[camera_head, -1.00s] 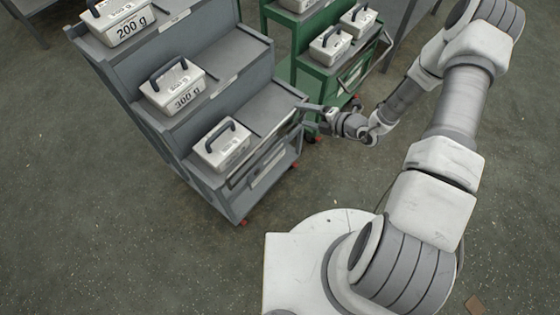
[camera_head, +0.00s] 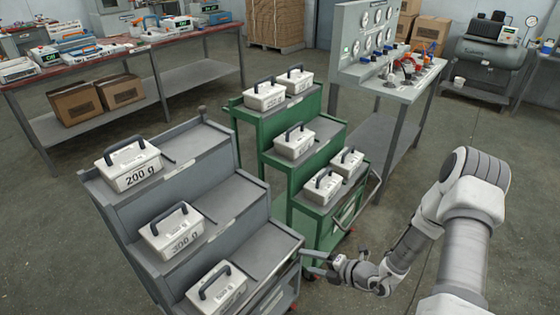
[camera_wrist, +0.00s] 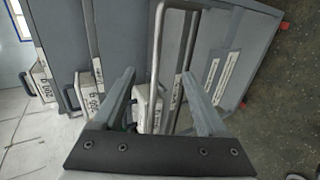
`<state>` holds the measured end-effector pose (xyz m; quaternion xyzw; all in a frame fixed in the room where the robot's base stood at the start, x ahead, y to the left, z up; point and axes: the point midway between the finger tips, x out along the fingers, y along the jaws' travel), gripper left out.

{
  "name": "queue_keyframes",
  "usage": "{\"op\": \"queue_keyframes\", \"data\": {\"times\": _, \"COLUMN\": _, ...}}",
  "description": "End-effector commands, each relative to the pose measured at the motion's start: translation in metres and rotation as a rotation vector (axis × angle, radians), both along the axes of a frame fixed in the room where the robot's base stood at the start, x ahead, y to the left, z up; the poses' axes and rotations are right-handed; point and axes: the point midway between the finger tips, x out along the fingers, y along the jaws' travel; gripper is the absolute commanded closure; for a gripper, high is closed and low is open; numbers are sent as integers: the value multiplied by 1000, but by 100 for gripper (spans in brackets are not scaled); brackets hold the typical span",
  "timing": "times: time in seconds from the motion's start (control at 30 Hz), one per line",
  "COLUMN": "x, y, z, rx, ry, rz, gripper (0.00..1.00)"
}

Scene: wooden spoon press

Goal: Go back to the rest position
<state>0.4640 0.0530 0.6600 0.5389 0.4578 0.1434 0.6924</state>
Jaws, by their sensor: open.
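My gripper (camera_head: 308,264) is open beside the right side of the grey stepped cart (camera_head: 212,143), near its push handle. In the wrist view my gripper (camera_wrist: 158,80) has its two fingers spread, and the grey handle rail (camera_wrist: 157,50) shows between them. I cannot tell whether the fingers touch the rail. Nothing is seen held. My arm reaches in from the lower right of the head view.
The grey cart carries handled white boxes marked 200 g (camera_head: 130,166) and 300 g (camera_head: 172,231), and another box (camera_head: 217,290) below. A green stepped cart (camera_head: 335,205) with white boxes stands close behind my gripper. Open floor (camera_head: 440,130) lies to the right.

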Motion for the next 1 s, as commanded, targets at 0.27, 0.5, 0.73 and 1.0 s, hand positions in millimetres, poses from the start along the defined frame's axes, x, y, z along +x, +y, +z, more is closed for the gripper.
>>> {"op": "queue_keyframes", "data": {"times": 0.27, "x": 5, "y": 9, "z": 55, "rx": -104, "ry": -166, "rz": 189, "gripper": 25}}
{"op": "queue_keyframes", "data": {"times": 0.5, "x": -7, "y": 27, "z": 153, "rx": -325, "ry": -508, "rz": 591, "gripper": 25}}
{"op": "queue_keyframes", "data": {"times": 0.73, "x": -36, "y": 40, "z": 233, "rx": -538, "ry": -828, "rz": 978, "gripper": 25}}
{"op": "queue_keyframes", "data": {"times": 1.0, "x": -80, "y": 42, "z": 311, "rx": -783, "ry": -1177, "rz": 1433, "gripper": 25}}
